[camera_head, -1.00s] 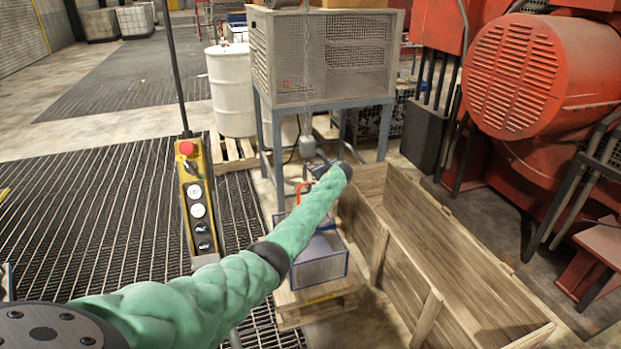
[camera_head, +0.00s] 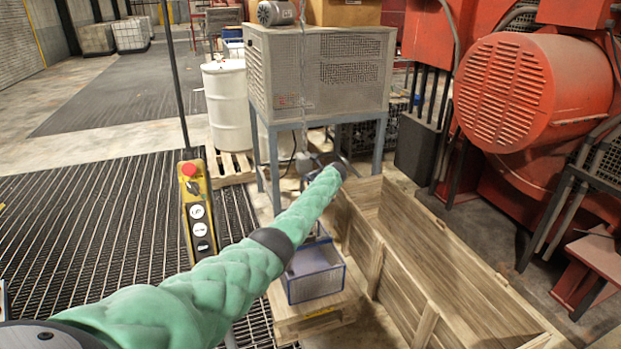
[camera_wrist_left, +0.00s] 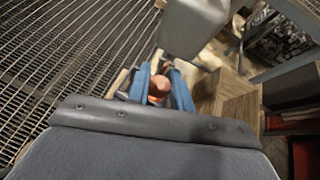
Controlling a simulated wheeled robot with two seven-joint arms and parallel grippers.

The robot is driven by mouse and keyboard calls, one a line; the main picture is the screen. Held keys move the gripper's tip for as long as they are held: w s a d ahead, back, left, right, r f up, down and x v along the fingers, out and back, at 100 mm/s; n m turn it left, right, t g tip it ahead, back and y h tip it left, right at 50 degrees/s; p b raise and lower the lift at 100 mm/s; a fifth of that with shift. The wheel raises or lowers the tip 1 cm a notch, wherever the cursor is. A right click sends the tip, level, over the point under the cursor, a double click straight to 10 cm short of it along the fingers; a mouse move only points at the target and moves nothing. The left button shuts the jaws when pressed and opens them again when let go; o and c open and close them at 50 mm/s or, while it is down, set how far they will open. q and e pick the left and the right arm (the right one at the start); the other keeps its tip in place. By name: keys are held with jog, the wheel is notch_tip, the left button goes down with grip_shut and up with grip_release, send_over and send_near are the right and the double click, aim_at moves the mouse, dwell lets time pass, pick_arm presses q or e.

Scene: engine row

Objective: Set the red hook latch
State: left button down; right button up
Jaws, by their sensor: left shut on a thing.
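My left arm crosses the head view from the lower left, and its gripper (camera_wrist_left: 160,88) shows in the left wrist view as two blue fingers. The fingers are closed around a small red-orange piece (camera_wrist_left: 158,87), which looks like part of the red hook latch. A grey hoist block (camera_wrist_left: 192,28) is just beyond the fingers; in the head view it (camera_head: 304,162) hangs on a chain. My arm and wrist hide the hook in the head view, so the latch's position cannot be told. My right gripper is not in view.
A blue-edged mesh box (camera_head: 316,285) sits on a wooden pallet (camera_head: 345,312) below my arm. A long open wooden crate (camera_head: 455,262) is to the right. A mesh cage (camera_head: 318,70) on legs stands behind. A yellow pendant control (camera_head: 197,215) hangs at left.

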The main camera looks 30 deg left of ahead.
pick_arm(q)
jog(key=shift+d, duration=0.2)
jog(key=c, duration=1.5)
grip_release()
jog(key=shift+w, duration=0.1)
jog(key=shift+o, duration=1.3)
jog(key=shift+w+d+f, duration=0.1)
jog(key=shift+d+f, duration=0.05)
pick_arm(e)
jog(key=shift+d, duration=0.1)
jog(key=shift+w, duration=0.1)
pick_arm(q)
jog(key=shift+s+d+r, duration=0.25)
jog(key=shift+s, duration=0.05)
jog(key=b+v, duration=0.1)
jog(key=v, duration=0.6)
jog(key=shift+b, duration=0.4)
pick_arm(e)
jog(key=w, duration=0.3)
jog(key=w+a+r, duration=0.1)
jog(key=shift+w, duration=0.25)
